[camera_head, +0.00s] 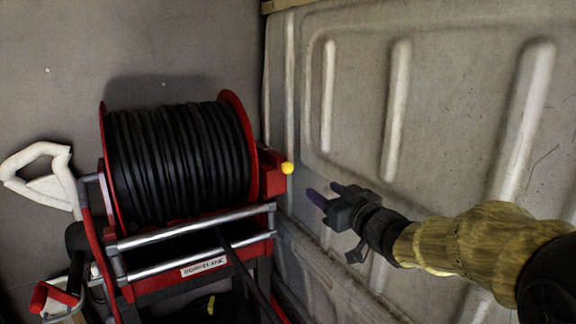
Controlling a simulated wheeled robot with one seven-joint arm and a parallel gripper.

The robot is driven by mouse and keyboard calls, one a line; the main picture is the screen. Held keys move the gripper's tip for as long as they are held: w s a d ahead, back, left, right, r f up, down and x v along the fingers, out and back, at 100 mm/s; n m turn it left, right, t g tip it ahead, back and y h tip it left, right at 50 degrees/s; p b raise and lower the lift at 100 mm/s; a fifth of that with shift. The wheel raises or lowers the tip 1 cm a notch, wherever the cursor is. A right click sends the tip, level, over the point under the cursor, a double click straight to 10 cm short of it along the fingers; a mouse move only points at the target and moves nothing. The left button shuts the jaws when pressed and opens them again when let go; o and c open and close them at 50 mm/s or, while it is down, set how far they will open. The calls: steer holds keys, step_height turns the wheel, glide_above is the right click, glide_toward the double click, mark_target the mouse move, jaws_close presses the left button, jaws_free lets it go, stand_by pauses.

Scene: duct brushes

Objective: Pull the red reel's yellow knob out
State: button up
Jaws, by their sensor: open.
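The red reel (236,108) stands at the left, wound with thick black hose (180,160). Its yellow knob (288,168) sticks out from a red block on the reel's right side. My gripper (321,192) is to the right of the knob and slightly lower in the picture. Its two dark fingers point left toward the reel, apart from each other and with nothing between them. The gripper does not appear to touch the knob. My arm reaches in from the right edge.
A ribbed pale metal wall panel (440,110) runs behind my arm on the right. Metal rails (190,230) cross the reel's front. A white handle (45,180) and a red-ended crank (50,297) stand at the left. Free room lies between gripper and knob.

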mark_target(288, 168)
steer(key=p+x, duration=0.1)
steer(key=x, duration=1.6)
steer(key=shift+w+a, duration=0.15)
steer(key=shift+w, duration=0.05)
steer(key=shift+c, duration=0.4)
steer(key=shift+s, duration=0.1)
jaws_close()
